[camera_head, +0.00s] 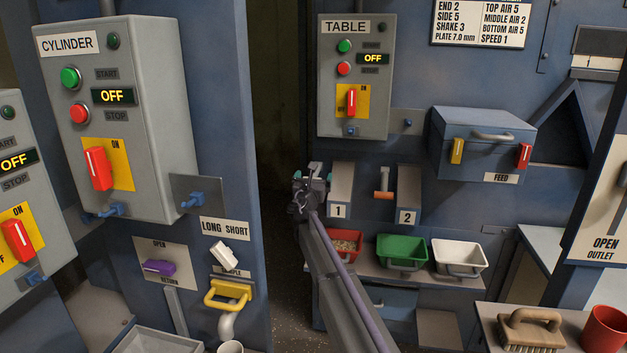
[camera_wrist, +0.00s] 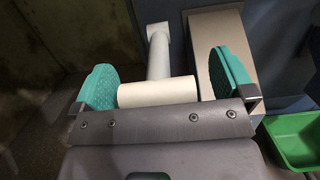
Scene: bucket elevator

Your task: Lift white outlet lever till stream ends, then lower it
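The white outlet lever (camera_wrist: 157,92) shows in the wrist view as a pale horizontal bar on a grey stem, left of a beige chute. My gripper (camera_wrist: 165,88) is open, with one teal pad on each side of the bar. The right pad looks apart from the bar; whether the left pad touches its end I cannot tell. In the head view my gripper (camera_head: 310,178) is just left of chute 1 (camera_head: 341,183) and hides the lever. A red bin (camera_head: 342,258) below chute 1 holds some grain. I cannot make out a stream.
An orange-handled lever (camera_head: 383,188) stands between chute 1 and chute 2 (camera_head: 408,192). A green bin (camera_head: 402,250) and a white bin (camera_head: 460,256) share the shelf with the red bin. The TABLE control box (camera_head: 356,80) is above. A dark gap lies to the left.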

